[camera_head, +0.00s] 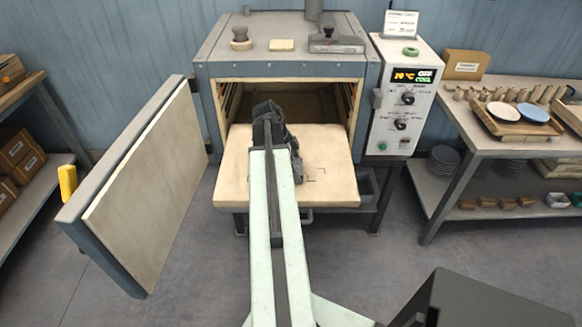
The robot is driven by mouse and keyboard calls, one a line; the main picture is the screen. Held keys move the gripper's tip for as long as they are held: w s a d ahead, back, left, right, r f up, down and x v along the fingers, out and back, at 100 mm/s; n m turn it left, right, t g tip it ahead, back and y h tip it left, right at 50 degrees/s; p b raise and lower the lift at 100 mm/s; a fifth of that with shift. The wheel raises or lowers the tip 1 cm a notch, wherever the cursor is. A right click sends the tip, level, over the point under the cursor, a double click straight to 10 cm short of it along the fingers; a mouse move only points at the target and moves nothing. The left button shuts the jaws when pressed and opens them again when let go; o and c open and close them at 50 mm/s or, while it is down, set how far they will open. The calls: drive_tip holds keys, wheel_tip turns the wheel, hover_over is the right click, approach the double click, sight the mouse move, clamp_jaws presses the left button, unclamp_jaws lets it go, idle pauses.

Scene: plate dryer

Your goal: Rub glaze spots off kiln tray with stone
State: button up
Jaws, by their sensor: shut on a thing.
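The cream kiln tray (335,150) sticks out of the open front of the kiln (287,66). Its right part shows thin dark corner-like marks (315,175); I cannot make out glaze spots, and my arm covers the middle. My dark gripper (267,110) is over the tray's far part, near the kiln mouth. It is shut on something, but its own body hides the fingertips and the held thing. I cannot tell whether it touches the tray. I cannot surely pick out a stone.
On the kiln top are a knobbed piece (241,39), a cream block (281,45) and a grey brush-like tool (336,41). A control box (405,95) and a loaded bench (480,141) stand at right.

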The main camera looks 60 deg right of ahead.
drive_tip(key=shift+s+d, duration=0.25)
drive_tip(key=shift+s, duration=0.25)
drive_tip(key=shift+s+d, duration=0.25)
drive_tip(key=shift+s, duration=0.2)
drive_tip(key=shift+s+a+f, duration=0.1)
drive_tip(key=shift+a+f, duration=0.05)
drive_tip(key=shift+a, duration=0.15)
drive_tip(key=shift+c, duration=0.7)
drive_tip(key=shift+w+a, duration=0.35)
drive_tip(key=shift+w, duration=0.45)
drive_tip(key=shift+w+a, duration=0.35)
drive_tip(key=shift+w, duration=0.45)
drive_tip(key=shift+w+a, duration=0.45)
drive_tip(key=shift+w, duration=0.35)
drive_tip(key=shift+w+a, duration=0.45)
drive_tip(key=shift+w, duration=0.35)
drive_tip(key=shift+w+a, duration=0.4)
drive_tip(key=shift+w, duration=0.45)
drive_tip(key=shift+w+a, duration=0.35)
drive_tip(key=shift+w, duration=0.45)
drive_tip(key=shift+s, duration=0.15)
